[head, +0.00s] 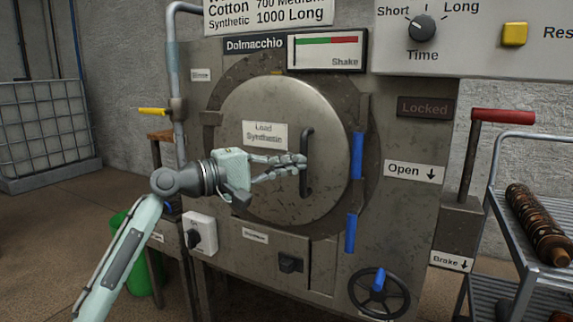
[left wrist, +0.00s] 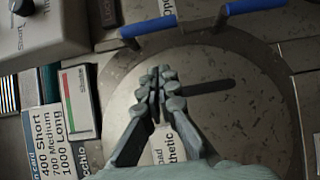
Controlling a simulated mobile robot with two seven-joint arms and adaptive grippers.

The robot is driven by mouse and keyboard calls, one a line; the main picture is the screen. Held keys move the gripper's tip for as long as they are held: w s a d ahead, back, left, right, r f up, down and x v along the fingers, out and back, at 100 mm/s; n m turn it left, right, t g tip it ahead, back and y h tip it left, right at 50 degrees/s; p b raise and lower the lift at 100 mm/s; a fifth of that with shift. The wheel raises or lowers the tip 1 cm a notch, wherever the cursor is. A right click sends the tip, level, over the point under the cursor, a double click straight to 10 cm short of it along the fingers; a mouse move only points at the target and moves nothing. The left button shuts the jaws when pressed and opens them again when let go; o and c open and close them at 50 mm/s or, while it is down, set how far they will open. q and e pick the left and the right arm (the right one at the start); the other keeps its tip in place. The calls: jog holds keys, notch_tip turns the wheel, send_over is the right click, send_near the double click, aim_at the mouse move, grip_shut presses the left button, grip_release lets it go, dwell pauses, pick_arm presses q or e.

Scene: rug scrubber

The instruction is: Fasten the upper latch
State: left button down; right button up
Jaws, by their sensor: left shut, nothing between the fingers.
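The round metal door (head: 270,200) of the machine sits flush in its frame. The upper latch (head: 357,156) has a blue grip and stands about vertical at the door's right rim. The lower latch (head: 351,232) is a similar blue grip below it. In the left wrist view the upper latch (left wrist: 147,27) and lower latch (left wrist: 240,7) show along the top. My left gripper (head: 303,162) is shut and empty, its fingertips by the black door handle (head: 307,180), left of the upper latch. Whether they touch the handle I cannot tell. It also shows in the left wrist view (left wrist: 161,88).
A dark handwheel (head: 379,292) with a blue knob sits at the lower right. A red-handled brake lever (head: 502,116) and a metal cart (head: 520,137) stand on the right. A pipe with a yellow valve handle (head: 152,111) runs on the left.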

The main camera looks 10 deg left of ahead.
aim_at(363, 136)
pick_arm(q)
jog(key=w+d, duration=0.1)
jog(key=d, duration=0.1)
jog(key=w+d, duration=0.1)
jog(key=d, duration=0.2)
jog(key=w+d, duration=0.1)
jog(key=d, duration=0.2)
jog(key=shift+d, duration=0.2)
pick_arm(e)
jog(key=shift+s+d+f+g+h, duration=0.2)
jog(key=shift+s+d+f+g, duration=0.15)
jog(key=shift+s+d, duration=0.2)
jog(key=shift+s+d+f+g+h, duration=0.2)
jog(key=shift+s+d+f+g, duration=0.1)
jog(key=shift+s+d, duration=0.25)
jog(key=shift+a, duration=0.15)
pick_arm(q)
jog(key=shift+p, duration=0.3)
pick_arm(e)
jog(key=shift+s, duration=0.15)
